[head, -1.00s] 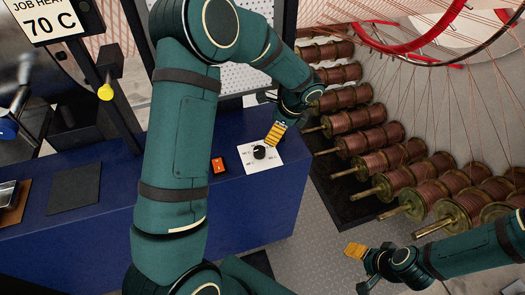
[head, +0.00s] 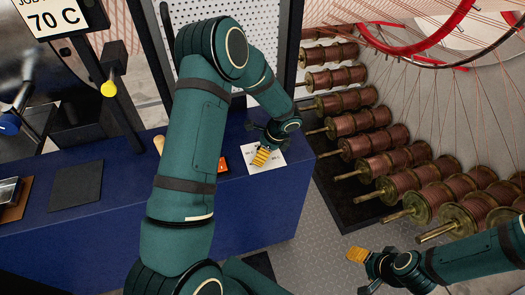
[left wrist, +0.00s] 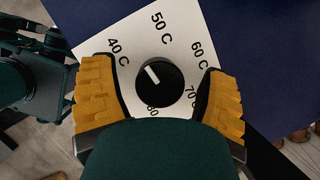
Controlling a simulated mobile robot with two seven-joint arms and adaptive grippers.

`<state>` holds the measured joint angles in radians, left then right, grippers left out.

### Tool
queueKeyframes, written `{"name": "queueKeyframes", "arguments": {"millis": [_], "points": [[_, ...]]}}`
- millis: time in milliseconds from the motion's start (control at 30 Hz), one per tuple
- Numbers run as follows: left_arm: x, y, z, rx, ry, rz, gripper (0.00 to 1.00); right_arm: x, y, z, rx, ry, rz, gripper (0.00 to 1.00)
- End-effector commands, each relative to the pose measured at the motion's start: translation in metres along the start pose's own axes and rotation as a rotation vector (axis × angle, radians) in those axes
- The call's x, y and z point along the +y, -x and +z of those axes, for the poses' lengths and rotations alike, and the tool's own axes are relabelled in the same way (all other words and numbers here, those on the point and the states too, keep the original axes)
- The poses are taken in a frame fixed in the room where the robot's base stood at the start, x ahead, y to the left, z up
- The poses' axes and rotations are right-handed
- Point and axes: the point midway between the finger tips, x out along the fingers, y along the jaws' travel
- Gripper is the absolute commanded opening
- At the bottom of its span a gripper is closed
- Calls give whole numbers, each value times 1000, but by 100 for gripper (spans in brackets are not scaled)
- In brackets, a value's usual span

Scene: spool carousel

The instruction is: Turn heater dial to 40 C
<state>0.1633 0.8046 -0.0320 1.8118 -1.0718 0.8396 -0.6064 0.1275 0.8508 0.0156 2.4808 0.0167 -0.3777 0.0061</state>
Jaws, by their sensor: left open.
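The heater dial (left wrist: 158,86) is a black round knob on a white plate (head: 275,163), which lies on the blue bench. In the left wrist view, labels run from 40 C round to 80, and the white pointer line aims up-left, between 40 C and 50 C. My left gripper (left wrist: 158,100) is open, with one yellow finger on each side of the knob; I cannot tell if they touch it. In the head view the left gripper (head: 262,157) hides the knob. My right gripper (head: 356,255) hangs over the floor at lower right, apart from the bench.
A red switch (head: 222,164) sits left of the plate on the blue bench (head: 250,205). A sign (head: 50,18) reads 70 C. Copper spools (head: 385,160) fill a rack at right. A dark pad (head: 75,187) lies on the bench.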

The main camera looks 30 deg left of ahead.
Motion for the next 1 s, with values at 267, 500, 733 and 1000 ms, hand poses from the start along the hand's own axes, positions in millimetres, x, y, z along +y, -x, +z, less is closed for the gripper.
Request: {"name": "queueKeyframes", "arguments": {"millis": [267,500,733,1000], "points": [[0,0,0,0,0,0,37,0,0,0,0,0,0,65],[0,0,0,0,0,0,6,0,0,0,0,0,0,65],[0,-1,-1,-2,93,38,6,1,-4,1,-2,1,0,65],[0,-1,0,-2,350,146,6,3,-9,4,-8,2,-1,65]]}}
